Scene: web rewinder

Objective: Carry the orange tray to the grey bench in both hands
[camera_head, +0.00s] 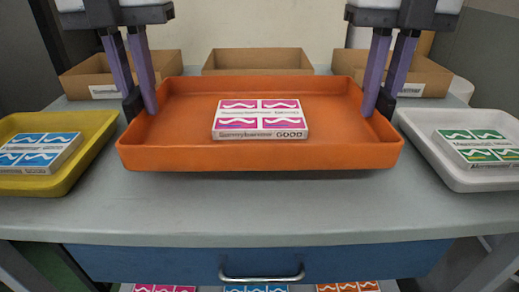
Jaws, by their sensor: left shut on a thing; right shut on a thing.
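The orange tray (180,157) is in the middle of the head view, over the grey bench (270,215). A pink and white box (260,118) marked "GOOD" lies flat inside it. My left gripper (141,104) is shut on the tray's left wall. My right gripper (378,104) is shut on its right wall. The tray looks level. A dark shadow shows under its front edge, and I cannot tell whether it touches the bench top.
A yellow tray (40,186) with a blue and white box stands at left. A white tray (470,182) with a green and white box stands at right. Cardboard boxes (258,61) line the back. A blue drawer (180,262) is below; the front bench strip is clear.

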